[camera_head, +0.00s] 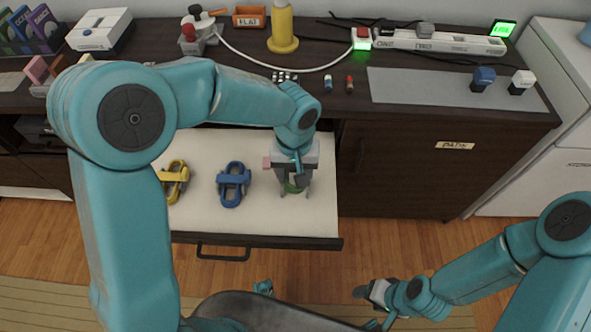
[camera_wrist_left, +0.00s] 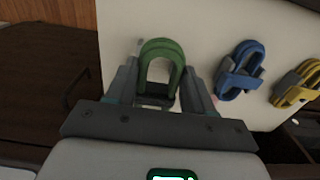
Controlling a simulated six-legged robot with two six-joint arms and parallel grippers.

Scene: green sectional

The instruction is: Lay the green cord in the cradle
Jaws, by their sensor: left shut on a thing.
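The green cord (camera_head: 292,187) is a folded loop between the fingers of my left gripper (camera_head: 295,193), at the right side of the open drawer. In the left wrist view, the green cord (camera_wrist_left: 161,52) stands out as an arch between the two fingers, which are shut on it. I cannot tell whether it touches the drawer's floor. The blue cord (camera_head: 233,186) and the yellow cord (camera_head: 174,184) lie bundled to its left. My right gripper (camera_head: 372,295) is low at the front, away from the drawer; its jaws are unclear. I cannot make out a cradle for certain.
The open drawer (camera_head: 205,218) has a pale floor and a dark front (camera_head: 300,242). On the dark counter above stand a yellow post (camera_head: 283,32), a power strip (camera_head: 440,42), a grey mat (camera_head: 440,90) and small stamps (camera_head: 483,78). The mat is mostly bare.

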